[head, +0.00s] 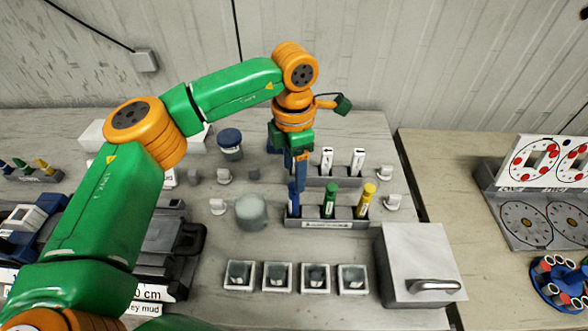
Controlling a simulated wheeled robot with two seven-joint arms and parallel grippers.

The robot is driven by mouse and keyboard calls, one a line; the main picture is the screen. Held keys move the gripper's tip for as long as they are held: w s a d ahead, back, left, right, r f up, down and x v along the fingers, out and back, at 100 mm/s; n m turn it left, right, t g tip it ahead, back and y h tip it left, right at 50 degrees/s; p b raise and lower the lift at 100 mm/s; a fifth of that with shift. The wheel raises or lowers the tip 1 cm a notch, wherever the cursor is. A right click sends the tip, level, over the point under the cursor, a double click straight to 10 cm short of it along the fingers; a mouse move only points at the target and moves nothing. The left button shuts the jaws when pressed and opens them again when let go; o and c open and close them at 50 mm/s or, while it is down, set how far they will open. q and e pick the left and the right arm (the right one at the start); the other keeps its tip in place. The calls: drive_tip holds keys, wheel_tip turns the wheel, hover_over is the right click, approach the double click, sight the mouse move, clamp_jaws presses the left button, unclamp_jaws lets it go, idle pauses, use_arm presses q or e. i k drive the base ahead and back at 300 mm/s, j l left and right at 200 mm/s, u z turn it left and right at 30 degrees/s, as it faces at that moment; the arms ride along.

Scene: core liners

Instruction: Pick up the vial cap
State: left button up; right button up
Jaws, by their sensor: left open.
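My left gripper (297,179) points straight down over the left end of a grey rack (338,223). Its jaws are open, right at the top of a blue marker-like vial (293,206). I cannot tell whether they touch it. A green vial (329,203) and a yellow vial (365,203) stand upright in the same rack, to the right. A separate vial cap cannot be told apart at this size; the blue vial's top is partly hidden by the gripper. My right gripper is not in view.
Two white vials (358,161) stand in a rack behind. A blue-lidded jar (230,142) and a rounded grey-green jar (251,212) stand left. Several small square trays (239,289) line the front. A grey box with a handle (418,257) stands right.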

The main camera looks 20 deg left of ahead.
sight(392, 201)
drive_tip(key=k, duration=1.5)
